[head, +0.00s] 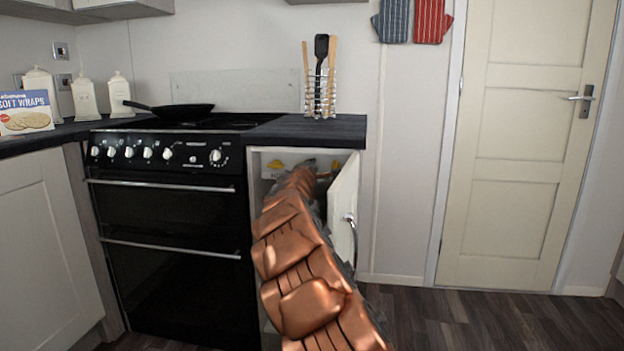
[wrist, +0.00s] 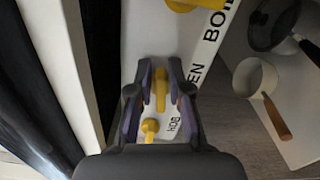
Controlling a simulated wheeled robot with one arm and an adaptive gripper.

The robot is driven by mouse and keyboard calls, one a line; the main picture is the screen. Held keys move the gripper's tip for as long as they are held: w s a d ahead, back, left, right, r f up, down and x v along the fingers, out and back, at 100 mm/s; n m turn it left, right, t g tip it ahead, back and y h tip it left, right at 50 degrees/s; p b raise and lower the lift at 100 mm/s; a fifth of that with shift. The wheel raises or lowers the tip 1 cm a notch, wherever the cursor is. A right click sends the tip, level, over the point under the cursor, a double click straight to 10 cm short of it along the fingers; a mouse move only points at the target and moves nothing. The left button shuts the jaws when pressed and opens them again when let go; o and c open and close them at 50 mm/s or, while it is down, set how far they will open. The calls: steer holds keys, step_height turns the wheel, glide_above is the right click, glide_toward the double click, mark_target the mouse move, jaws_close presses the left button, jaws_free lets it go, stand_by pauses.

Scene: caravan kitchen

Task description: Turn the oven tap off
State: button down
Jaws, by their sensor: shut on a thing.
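In the wrist view my gripper (wrist: 160,68) is shut on the middle yellow tap, the oven tap (wrist: 160,90), with one finger on each side of its handle. The handle lies roughly along the fingers. A white label panel (wrist: 140,45) behind it reads "HOB", a partly hidden "EN" and "BOI". Another yellow tap (wrist: 150,128) is by "HOB", and a third yellow tap (wrist: 185,5) is at the top edge. In the head view, my arm reaches into the open cupboard and hides the gripper; one yellow tap (head: 275,164) shows on the panel.
The cupboard door (head: 343,208) stands open just right of my arm. In the wrist view, a white pan (wrist: 250,78) and a dark pan (wrist: 272,25) sit at the right.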

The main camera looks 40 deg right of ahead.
steer(key=shift+w+a+f+m+b, duration=0.55)
steer(key=shift+m+b, duration=0.35)
steer(key=shift+b, duration=0.45)
steer(key=shift+r+m, duration=0.2)
steer(key=shift+m, duration=0.1)
steer(key=c, duration=1.2)
jaws_free()
steer(key=shift+w, duration=0.1)
steer(key=shift+s+d+v, duration=0.1)
steer(key=shift+s+v, duration=0.05)
steer(key=shift+v, duration=1.8)
steer(key=shift+s+d+v, duration=0.1)
steer(key=shift+v, duration=1.9)
steer(key=shift+s+d+v, duration=0.1)
steer(key=shift+s+v, duration=0.05)
steer(key=shift+v, duration=1.8)
steer(key=shift+r, duration=0.1)
